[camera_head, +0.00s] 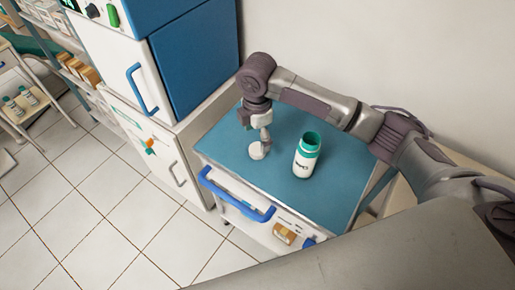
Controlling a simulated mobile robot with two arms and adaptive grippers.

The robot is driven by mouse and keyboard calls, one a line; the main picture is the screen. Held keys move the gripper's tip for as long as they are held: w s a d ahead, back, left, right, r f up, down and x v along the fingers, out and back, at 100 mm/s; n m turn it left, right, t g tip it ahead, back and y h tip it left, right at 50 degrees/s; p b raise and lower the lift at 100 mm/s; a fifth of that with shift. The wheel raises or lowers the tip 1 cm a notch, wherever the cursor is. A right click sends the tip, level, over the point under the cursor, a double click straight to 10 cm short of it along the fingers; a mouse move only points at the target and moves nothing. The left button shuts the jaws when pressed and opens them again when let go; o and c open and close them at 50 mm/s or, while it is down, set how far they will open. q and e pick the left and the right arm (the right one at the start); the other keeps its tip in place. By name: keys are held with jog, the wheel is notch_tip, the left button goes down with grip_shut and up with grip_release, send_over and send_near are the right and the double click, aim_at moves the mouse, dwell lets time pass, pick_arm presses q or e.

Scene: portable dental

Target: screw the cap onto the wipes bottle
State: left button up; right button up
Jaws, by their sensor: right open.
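The wipes bottle (306,158) stands upright on the blue top of a small cabinet. It is white with dark lettering and a green neck band, and its top is open with no cap on it. My right gripper (265,136) points down to the left of the bottle, apart from it, and is open. A small white round piece (257,152), which looks like the cap, is just below the gripper at the cabinet top. I cannot tell whether the fingers touch it. My left gripper is not in view.
The blue cabinet top (228,136) is otherwise clear. The cabinet has a blue drawer handle (236,201) in front. A taller white and blue cabinet (190,62) stands to the left. A wall is behind. Shelves and a cart (28,106) with bottles are at far left.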

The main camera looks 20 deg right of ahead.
aim_at(257, 148)
jog(key=shift+f+p, duration=0.3)
jog(key=shift+f, duration=2.3)
jog(key=shift+d, duration=0.1)
jog(key=shift+c, duration=0.3)
jog(key=c, duration=0.8)
